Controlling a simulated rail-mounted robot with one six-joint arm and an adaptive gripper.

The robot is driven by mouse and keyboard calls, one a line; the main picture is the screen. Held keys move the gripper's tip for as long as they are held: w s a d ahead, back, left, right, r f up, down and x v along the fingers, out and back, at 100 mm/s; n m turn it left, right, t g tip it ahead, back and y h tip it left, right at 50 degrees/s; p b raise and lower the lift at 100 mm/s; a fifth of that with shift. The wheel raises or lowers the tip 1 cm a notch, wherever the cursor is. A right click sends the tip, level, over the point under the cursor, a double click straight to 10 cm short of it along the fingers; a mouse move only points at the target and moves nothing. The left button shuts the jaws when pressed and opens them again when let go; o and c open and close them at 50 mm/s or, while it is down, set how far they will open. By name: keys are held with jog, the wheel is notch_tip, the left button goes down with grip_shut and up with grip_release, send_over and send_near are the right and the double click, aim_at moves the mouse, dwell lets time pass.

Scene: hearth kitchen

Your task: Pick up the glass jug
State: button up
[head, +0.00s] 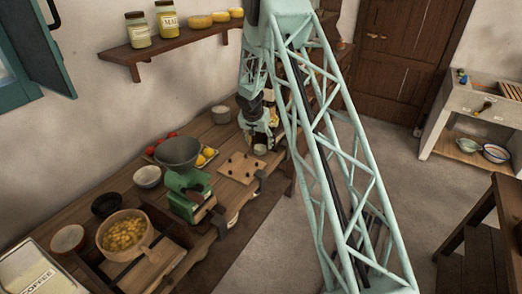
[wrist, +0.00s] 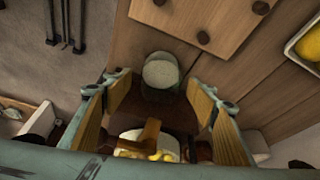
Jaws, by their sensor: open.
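My gripper (wrist: 160,96) is open, its two wooden-faced fingers spread wide in the wrist view. In the head view, my gripper (head: 257,132) is low over the far part of the wooden counter. A small round vessel with a pale top (wrist: 161,71) stands just past the fingertips, roughly midway between them; it also shows in the head view (head: 260,149). I cannot tell whether it is the glass jug. Deeper between the fingers are a brown bar and a pale vessel with yellow contents (wrist: 150,148), partly hidden by my gripper. No clear glass outline shows.
A board with dark round pieces (head: 240,167) lies beside my gripper, and a tray with yellow fruit (head: 207,156) lies past it. A green grinder (head: 185,180) and a pan of yellow pieces (head: 124,235) stand nearer. A shelf with jars (head: 175,40) hangs above. Open floor (head: 245,262) lies right of the counter.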

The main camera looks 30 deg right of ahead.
jog(key=shift+d+f, duration=0.1)
jog(key=shift+f, duration=0.2)
jog(key=shift+c, duration=0.3)
jog(key=shift+w, duration=0.1)
jog(key=c, duration=1)
jog(key=shift+r, duration=0.1)
jog(key=shift+r, duration=1.75)
jog(key=shift+s+d+b, duration=0.95)
jog(key=shift+s+b, duration=0.2)
jog(key=shift+s, duration=1.7)
jog(key=shift+s+d+b, duration=0.9)
jog(key=shift+s+b, duration=0.25)
jog(key=shift+s, duration=1.7)
jog(key=shift+s+d+b, duration=0.95)
jog(key=shift+s+b, duration=0.2)
jog(key=shift+s, duration=1.7)
